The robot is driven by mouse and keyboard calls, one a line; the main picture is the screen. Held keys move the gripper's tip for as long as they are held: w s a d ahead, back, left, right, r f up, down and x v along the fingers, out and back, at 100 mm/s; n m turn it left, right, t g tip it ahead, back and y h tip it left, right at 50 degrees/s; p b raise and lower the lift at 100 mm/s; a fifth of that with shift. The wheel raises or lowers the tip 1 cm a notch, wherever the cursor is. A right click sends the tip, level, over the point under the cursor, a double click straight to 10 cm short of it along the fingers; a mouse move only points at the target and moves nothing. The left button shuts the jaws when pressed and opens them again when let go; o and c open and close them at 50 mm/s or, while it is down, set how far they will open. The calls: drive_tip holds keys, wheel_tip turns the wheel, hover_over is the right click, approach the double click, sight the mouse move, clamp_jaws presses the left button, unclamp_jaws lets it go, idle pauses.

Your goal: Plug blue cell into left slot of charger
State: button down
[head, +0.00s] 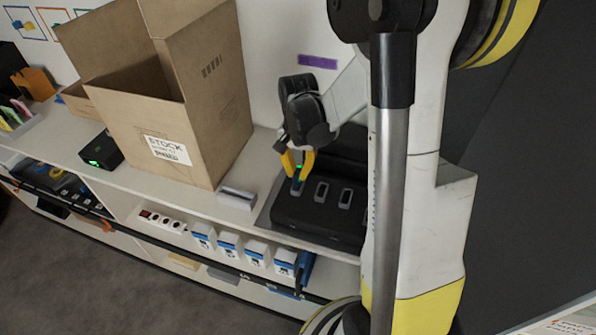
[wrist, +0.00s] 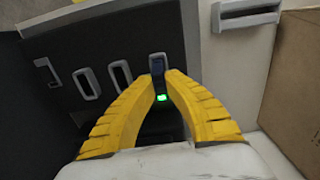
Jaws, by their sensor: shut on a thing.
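The black charger (head: 318,217) sits on the shelf top, with pale-rimmed slots in a row; its dark face (wrist: 115,35) fills much of the wrist view. My gripper (head: 298,170) has its yellow fingers shut on the blue cell (head: 297,185) at the leftmost slot in the head view. In the wrist view my gripper (wrist: 160,92) holds the dark blue cell (wrist: 157,66), with a green light glowing between the fingertips. The cell stands at the slot at the row's right end there. The fingers hide part of it, so I cannot tell how deep it sits.
A large open carton (head: 205,130) stands left of the charger. A small grey holder (head: 237,198) lies between them. A black box with a green light (head: 100,150) is farther left. A power strip (head: 162,221) and several white-and-blue boxes (head: 229,244) are below the front edge.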

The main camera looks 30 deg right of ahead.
sight(298, 170)
drive_tip(key=shift+f+b, duration=0.45)
drive_tip(key=shift+f, duration=0.1)
drive_tip(key=c, duration=1.5)
unclamp_jaws()
drive_tip(key=shift+r, duration=0.15)
wheel_tip(298, 170, up, 12)
drive_tip(key=shift+f, duration=0.1)
